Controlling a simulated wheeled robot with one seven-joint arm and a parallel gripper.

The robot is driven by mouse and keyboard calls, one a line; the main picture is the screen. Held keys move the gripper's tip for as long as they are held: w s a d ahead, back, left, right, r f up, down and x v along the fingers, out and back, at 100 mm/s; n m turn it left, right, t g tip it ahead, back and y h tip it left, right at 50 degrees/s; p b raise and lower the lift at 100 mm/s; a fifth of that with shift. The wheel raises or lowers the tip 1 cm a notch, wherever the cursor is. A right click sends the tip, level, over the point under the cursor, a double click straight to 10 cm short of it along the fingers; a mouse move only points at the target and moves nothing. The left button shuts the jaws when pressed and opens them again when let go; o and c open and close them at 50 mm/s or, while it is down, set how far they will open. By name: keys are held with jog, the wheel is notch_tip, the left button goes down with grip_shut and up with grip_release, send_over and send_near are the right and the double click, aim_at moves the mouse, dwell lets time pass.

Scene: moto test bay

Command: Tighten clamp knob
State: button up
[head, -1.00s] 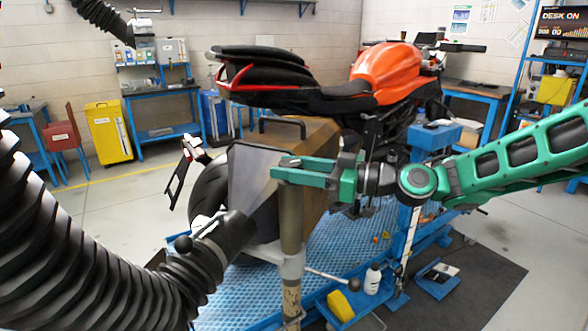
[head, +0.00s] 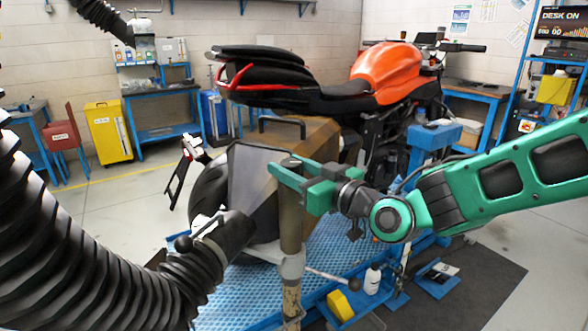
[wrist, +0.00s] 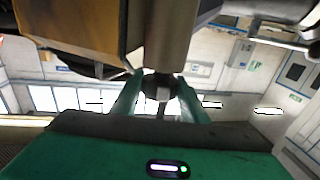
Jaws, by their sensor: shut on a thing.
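My gripper (head: 288,174) is at the upper part of an upright tan post (head: 291,222), to the left of my green arm. In the wrist view, a dark round clamp knob (wrist: 160,84) with a pale middle sits between the two green fingers, which are shut on it. The post rises right behind the knob in that view. In the head view the fingers hide most of the knob. How tight it is cannot be told.
A black ribbed hose (head: 90,250) with a dark nozzle fills the left front. A brown box (head: 318,140) with a handle stands behind the post. An orange motorcycle (head: 385,72) stands on a blue lift (head: 335,238). A lever (head: 332,278) sticks out low from the post.

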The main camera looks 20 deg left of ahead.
jog(key=shift+a+r+m+t+h, duration=0.15)
jog(key=shift+m+t+h, duration=1.45)
jog(key=shift+t, duration=0.4)
jog(key=shift+m+t+h, duration=0.9)
jog(key=shift+h, duration=0.2)
jog(key=shift+m+t+h, duration=1)
jog(key=shift+m+h, duration=0.5)
jog(key=shift+h, duration=0.6)
jog(key=shift+f+m+t+h, duration=0.1)
jog(key=shift+m+t+h, duration=0.15)
jog(key=shift+m+h, duration=1.05)
jog(key=shift+f+m+t+h, duration=0.2)
jog(key=shift+m+h, duration=0.5)
jog(key=shift+h, duration=1.1)
jog(key=shift+m+h, duration=1)
jog(key=shift+h, duration=0.5)
jog(key=shift+m+g+h, duration=0.25)
jog(key=shift+m+h, duration=0.25)
jog(key=shift+h, duration=0.3)
jog(key=o, duration=1.1)
jog(key=shift+w, duration=0.1)
jog(key=shift+c, duration=0.2)
